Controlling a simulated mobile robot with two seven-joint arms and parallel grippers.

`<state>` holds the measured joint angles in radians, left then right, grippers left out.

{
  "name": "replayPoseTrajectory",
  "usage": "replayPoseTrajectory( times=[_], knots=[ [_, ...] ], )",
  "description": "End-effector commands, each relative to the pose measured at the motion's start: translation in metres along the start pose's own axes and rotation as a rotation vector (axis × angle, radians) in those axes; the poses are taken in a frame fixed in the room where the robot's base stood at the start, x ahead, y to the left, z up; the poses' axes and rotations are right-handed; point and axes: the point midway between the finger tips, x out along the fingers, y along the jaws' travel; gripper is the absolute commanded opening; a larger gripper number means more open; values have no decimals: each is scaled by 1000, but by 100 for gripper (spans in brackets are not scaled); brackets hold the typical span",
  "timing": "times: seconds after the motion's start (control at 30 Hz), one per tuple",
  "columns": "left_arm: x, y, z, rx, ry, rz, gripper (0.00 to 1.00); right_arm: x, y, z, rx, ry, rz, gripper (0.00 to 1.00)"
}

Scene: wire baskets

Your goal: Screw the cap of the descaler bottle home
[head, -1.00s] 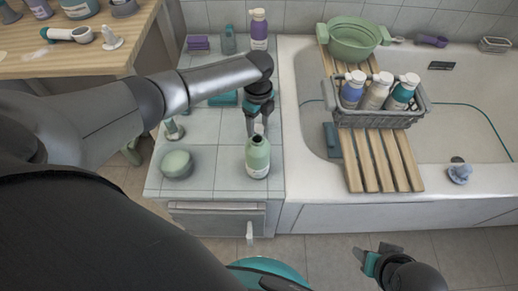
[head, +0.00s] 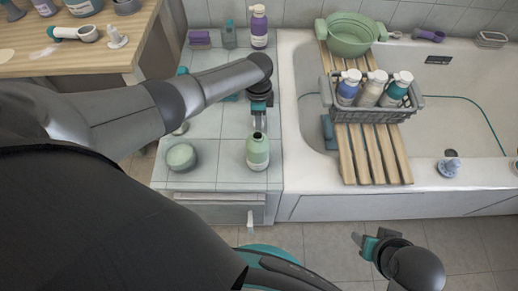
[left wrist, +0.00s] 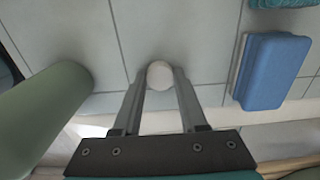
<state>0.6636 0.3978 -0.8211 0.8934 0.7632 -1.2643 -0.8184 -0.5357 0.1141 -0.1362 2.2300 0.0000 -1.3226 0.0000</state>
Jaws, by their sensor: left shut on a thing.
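The green bottle (head: 258,153), with a pale label, stands upright on the tiled counter in the head view. Its mouth is dark and open. My left gripper (head: 259,124) is just behind and above the bottle's mouth. In the left wrist view my left gripper (left wrist: 159,84) is shut on a small round white cap (left wrist: 159,74) at its fingertips. A green rounded body, seemingly the bottle (left wrist: 45,108), is to the left there, apart from the cap. My right gripper (head: 364,244) is low over the floor at the front; its finger gap is unclear.
A purple pump bottle (head: 259,27) is at the counter's back. On the bathtub (head: 470,177), a slatted board (head: 372,160) carries a basket (head: 375,115) of pump bottles. A blue sponge (left wrist: 272,70) shows in the wrist view.

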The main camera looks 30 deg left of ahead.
Motion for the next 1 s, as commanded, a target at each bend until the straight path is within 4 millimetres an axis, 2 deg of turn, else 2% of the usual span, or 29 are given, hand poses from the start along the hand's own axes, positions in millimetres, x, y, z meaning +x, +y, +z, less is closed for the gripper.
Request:
replayPoseTrajectory(
  times=[0.03, 0.23, 0.47, 1.0],
  knots=[
    [0, 0, 0, 0, 0, -1, 21, 0, 0, 0, 0, 0, 0, 50],
    [0, 0, 0, 1, 0, -1, 0, 0, 0, 0, 0, 0, 0, 50],
    [-3, 0, 0, 1, 0, -1, 0, -2, 0, -1, 0, 0, 0, 50],
    [-34, 0, 0, 1, 0, 0, 0, -32, 1, -12, 0, 0, 0, 50]
  ],
)
